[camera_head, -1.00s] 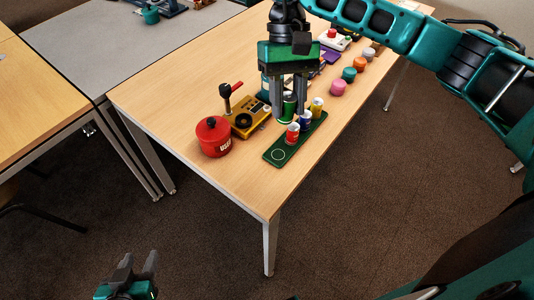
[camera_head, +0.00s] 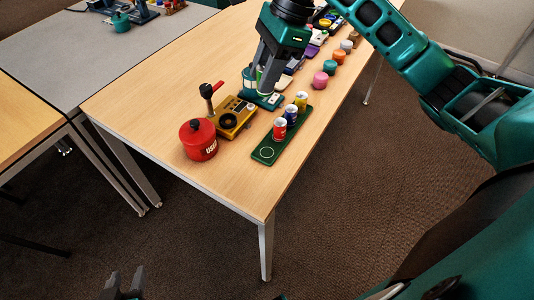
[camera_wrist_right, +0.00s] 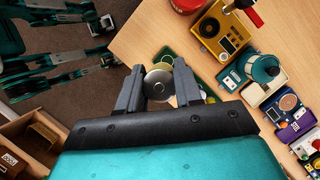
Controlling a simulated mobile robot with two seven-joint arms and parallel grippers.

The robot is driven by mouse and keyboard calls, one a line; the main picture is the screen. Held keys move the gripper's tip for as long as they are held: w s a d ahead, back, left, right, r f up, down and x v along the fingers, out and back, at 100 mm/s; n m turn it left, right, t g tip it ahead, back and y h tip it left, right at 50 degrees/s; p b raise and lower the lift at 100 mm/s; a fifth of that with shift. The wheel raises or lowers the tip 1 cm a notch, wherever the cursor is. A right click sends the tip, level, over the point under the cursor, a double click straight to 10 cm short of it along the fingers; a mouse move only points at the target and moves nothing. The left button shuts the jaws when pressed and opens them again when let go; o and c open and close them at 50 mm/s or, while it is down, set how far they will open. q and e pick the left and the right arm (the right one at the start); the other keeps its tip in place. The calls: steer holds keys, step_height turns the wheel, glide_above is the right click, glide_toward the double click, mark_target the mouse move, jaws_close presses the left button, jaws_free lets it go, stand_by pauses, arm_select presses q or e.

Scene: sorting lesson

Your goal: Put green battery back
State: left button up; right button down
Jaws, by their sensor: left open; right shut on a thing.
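My right gripper (camera_head: 267,82) is shut on the green battery (camera_head: 259,73) above the table, and its fingers partly hide it. In the right wrist view the battery's round silver end (camera_wrist_right: 159,83) shows between the fingers. A green holder (camera_head: 265,152) on the near table edge carries a red battery (camera_head: 280,129), a blue battery (camera_head: 291,115) and a yellow battery (camera_head: 301,101) in a row. A bare white-ringed spot shows at its near end. My left gripper (camera_head: 124,284) is open and empty, low at the bottom left, away from the table.
A red pot (camera_head: 198,141) and a yellow box with a lever (camera_head: 234,118) stand left of the holder. A teal device (camera_head: 248,79) stands behind, near the right gripper. Pink (camera_head: 320,80), teal and orange pieces line the right edge.

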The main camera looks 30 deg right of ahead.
steer(key=shift+w+d+m, duration=0.1)
steer(key=shift+d+m, duration=0.1)
steer(key=shift+m, duration=0.5)
step_height(320, 180, down, 19)
steer(key=shift+f+b, duration=0.1)
steer(key=shift+b, duration=0.85)
steer(key=shift+f, duration=0.3)
arm_select(q)
steer(key=shift+w+d+f, duration=0.3)
arm_select(e)
steer(key=shift+t, duration=0.3)
steer(key=shift+f, duration=0.2)
steer(key=c, duration=0.8)
jaws_free()
arm_select(q)
steer(key=shift+f, duration=0.15)
arm_select(e)
steer(key=shift+o, duration=0.2)
